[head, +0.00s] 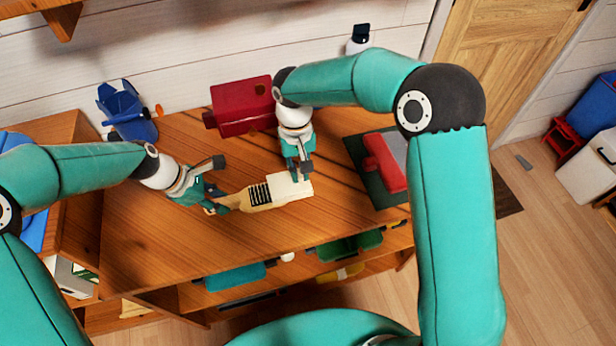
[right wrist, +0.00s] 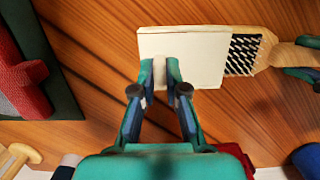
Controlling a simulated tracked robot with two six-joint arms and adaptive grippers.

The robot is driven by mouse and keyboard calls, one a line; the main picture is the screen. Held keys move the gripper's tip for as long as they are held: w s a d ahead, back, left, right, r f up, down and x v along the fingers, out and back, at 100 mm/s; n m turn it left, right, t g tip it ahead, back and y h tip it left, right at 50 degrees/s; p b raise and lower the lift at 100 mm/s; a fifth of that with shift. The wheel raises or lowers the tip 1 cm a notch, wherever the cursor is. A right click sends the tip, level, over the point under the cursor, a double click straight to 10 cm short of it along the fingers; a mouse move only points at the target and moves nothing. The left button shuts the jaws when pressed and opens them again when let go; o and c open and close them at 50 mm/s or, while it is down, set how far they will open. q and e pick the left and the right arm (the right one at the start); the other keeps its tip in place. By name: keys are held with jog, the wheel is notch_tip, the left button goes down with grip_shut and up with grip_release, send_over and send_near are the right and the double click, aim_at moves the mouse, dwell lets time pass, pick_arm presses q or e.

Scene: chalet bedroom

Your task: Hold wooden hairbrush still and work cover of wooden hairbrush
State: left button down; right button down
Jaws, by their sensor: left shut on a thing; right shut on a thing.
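The wooden hairbrush (head: 257,196) lies on the wooden table, its handle to the left and its dark bristles partly bare. It also shows in the right wrist view (right wrist: 245,52). A pale rectangular cover (head: 293,187) sits over the right end of the brush head, and in the right wrist view the cover (right wrist: 205,44) hides that end. My left gripper (head: 219,208) is shut on the hairbrush's handle. My right gripper (head: 298,175) is shut on the cover at its back edge; its fingertips also show in the right wrist view (right wrist: 173,80).
A red box (head: 240,104) stands behind my right gripper. A blue container (head: 127,112) is at the back left. A red object (head: 383,162) lies on a dark green mat (head: 371,184) to the right. The table's front is clear; shelves with several items are below.

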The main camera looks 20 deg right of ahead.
aim_at(281, 186)
jog(key=shift+a, duration=2.3)
jog(key=c, duration=1.2)
grip_release()
jog(key=shift+o, duration=0.2)
jog(key=shift+w+r, duration=0.15)
jog(key=shift+r, duration=0.85)
jog(key=shift+w+r, duration=0.2)
jog(key=shift+r, duration=0.8)
jog(key=shift+w+r, duration=0.15)
jog(key=shift+r, duration=0.85)
pick_arm(q)
jog(key=c, duration=0.8)
grip_release()
jog(key=shift+r, duration=0.15)
